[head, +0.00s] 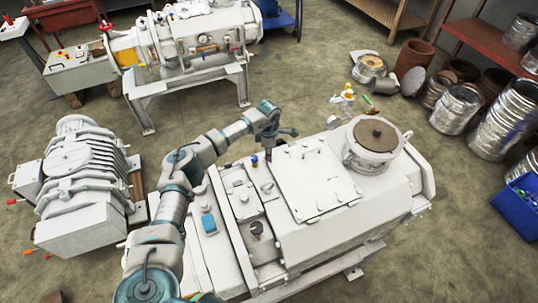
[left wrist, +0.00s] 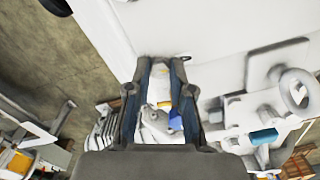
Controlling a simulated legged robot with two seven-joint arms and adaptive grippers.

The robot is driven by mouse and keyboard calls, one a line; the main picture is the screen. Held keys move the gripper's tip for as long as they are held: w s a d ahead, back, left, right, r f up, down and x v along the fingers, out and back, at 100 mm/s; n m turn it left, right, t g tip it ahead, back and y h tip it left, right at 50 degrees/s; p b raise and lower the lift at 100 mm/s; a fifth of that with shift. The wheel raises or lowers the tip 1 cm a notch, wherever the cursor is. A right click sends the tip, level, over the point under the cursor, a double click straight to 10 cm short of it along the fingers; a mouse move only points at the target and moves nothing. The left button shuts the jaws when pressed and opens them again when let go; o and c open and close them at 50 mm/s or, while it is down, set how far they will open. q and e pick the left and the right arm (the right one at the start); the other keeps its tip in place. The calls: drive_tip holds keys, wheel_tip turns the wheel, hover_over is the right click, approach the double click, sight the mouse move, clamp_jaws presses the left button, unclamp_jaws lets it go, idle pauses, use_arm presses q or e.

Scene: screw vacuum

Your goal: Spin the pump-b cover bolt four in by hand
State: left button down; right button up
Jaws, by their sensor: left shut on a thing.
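The large pale pump housing (head: 330,237) carries a square, light cover plate (head: 318,185) with a handle and small fastenings near its edges. My left gripper (head: 269,157) points down at the plate's far left corner. In the left wrist view its two dark fingers (left wrist: 162,64) reach to the white housing surface. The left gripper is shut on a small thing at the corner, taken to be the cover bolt. The fingers hide the bolt, so its depth and seating cannot be told. My right gripper is in neither view.
A round flanged port with a brown lid (head: 374,134) stands right of the plate. A small blue-topped fitting (head: 254,160) sits close left of my gripper. A grey ribbed pump (head: 80,175) stands at left, another machine (head: 190,40) behind. Metal drums (head: 455,106) stand at right.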

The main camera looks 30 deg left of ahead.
use_arm(q)
drive_tip(key=m+b, duration=0.1)
drive_tip(key=m, duration=0.1)
drive_tip(key=m+b, duration=0.1)
drive_tip(key=m, duration=0.2)
drive_tip(key=shift+a+f+m, duration=0.1)
drive_tip(key=shift+f+m, duration=0.1)
drive_tip(key=shift+m, duration=0.1)
drive_tip(key=m+b, duration=0.1)
drive_tip(key=m, duration=0.1)
drive_tip(key=shift+m, duration=0.4)
drive_tip(key=m+b, duration=0.1)
drive_tip(key=m, duration=0.4)
drive_tip(key=shift+r+b, duration=0.2)
drive_tip(key=shift+b, duration=0.1)
drive_tip(key=shift+w+r+m+b, duration=0.15)
drive_tip(key=shift+m+b, duration=0.25)
drive_tip(key=shift+m, duration=1.4)
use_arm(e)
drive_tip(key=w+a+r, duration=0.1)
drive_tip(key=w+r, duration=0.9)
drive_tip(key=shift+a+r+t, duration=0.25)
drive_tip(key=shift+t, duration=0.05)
use_arm(q)
drive_tip(key=c, duration=1.2)
unclamp_jaws()
drive_tip(key=shift+o, duration=0.9)
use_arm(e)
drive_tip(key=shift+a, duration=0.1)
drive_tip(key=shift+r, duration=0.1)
